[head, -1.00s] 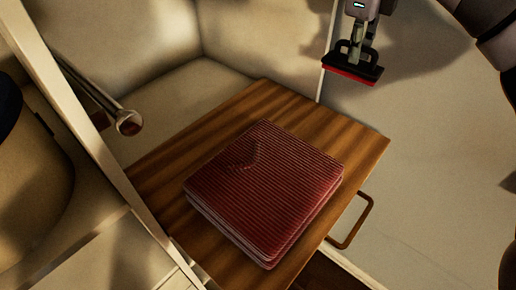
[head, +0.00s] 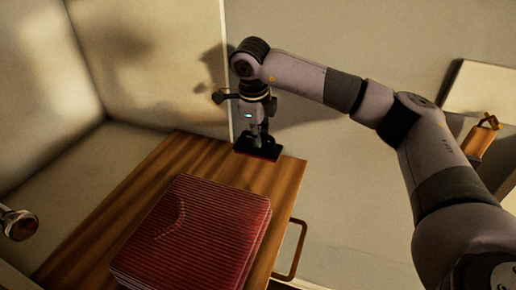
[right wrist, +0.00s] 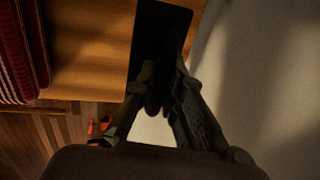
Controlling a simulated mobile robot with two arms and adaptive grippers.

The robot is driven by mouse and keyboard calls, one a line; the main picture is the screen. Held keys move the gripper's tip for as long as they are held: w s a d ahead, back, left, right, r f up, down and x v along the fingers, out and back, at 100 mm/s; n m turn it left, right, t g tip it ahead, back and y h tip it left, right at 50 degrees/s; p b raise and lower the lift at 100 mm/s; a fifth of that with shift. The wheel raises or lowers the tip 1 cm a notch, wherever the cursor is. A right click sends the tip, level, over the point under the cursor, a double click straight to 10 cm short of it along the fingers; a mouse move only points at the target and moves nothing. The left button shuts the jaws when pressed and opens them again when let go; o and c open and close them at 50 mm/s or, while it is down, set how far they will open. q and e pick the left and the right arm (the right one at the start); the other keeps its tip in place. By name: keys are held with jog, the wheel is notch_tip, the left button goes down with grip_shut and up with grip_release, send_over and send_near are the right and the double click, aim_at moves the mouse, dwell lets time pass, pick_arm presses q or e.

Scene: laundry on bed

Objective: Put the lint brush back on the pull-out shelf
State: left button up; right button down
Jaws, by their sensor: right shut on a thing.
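The lint brush (head: 263,153) is black with a red underside. My right gripper (head: 257,134) is shut on its handle and holds it level over the far right corner of the wooden pull-out shelf (head: 286,178). In the right wrist view the dark brush (right wrist: 160,35) overlaps the shelf's edge, with the shelf (right wrist: 90,50) to its left and the pale wall or floor to its right. I cannot tell whether the brush touches the wood. My left gripper is not in view.
A folded red ribbed cloth (head: 195,235) covers much of the shelf; bare wood is left along its far and right sides. A brown handle (head: 293,250) sticks out at the shelf's right. A rod with a round end (head: 18,224) is at the left. Pale walls stand behind.

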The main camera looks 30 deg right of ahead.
aim_at(258, 151)
notch_tip(258, 151, down, 5)
jog(key=shift+f+p, duration=0.1)
jog(key=shift+p, duration=0.4)
jog(key=c, duration=2.2)
grip_release()
jog(key=shift+f, duration=0.15)
jog(key=o, duration=0.5)
